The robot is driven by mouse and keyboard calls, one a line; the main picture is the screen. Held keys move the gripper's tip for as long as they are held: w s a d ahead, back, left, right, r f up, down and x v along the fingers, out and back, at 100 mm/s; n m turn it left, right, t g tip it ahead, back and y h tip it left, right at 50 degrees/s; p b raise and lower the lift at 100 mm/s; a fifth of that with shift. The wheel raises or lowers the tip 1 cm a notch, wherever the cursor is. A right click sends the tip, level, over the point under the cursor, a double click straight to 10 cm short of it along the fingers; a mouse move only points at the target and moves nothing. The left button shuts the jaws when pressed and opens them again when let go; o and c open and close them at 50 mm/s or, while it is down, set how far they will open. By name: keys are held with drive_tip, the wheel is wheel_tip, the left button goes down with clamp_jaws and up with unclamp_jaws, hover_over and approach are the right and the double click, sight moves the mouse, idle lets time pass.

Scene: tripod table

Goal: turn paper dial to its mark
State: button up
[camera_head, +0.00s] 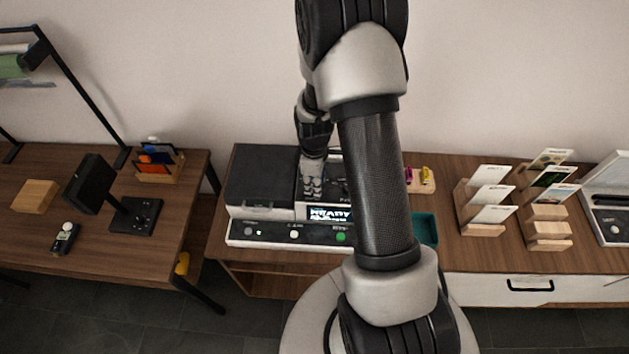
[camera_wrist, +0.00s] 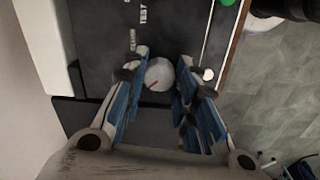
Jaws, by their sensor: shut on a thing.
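The paper dial (camera_wrist: 159,75) is a round pale grey knob with a short red line, on a dark panel in the wrist view. The red line lies toward the lower left of its face. My gripper (camera_wrist: 161,70) has its blue-padded fingers on both sides of the dial and is shut on it. White words on the panel, TEST and what looks like CLEAN, stand above and left of the dial. In the head view my gripper (camera_head: 312,190) reaches down over the printer (camera_head: 262,180); the dial cannot be made out there.
The printer's lit screen (camera_head: 331,214) and front button strip (camera_head: 290,234) are near my gripper. A teal tray (camera_head: 427,229) and wooden card holders (camera_head: 483,229) stand to the right. A left table (camera_head: 90,235) holds a black stand (camera_head: 137,215).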

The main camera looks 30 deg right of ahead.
drive_tip(key=c, duration=0.3)
drive_tip(key=shift+m, duration=0.4)
drive_tip(key=m+b, duration=0.1)
drive_tip(key=m, duration=0.2)
drive_tip(key=shift+m, duration=0.4)
drive_tip(key=m+b, duration=0.1)
drive_tip(key=m, duration=0.3)
drive_tip(key=shift+a, duration=0.1)
drive_tip(key=m+b, duration=0.1)
drive_tip(key=m, duration=0.4)
drive_tip(key=shift+m+b, duration=0.45)
drive_tip(key=shift+m, duration=1.55)
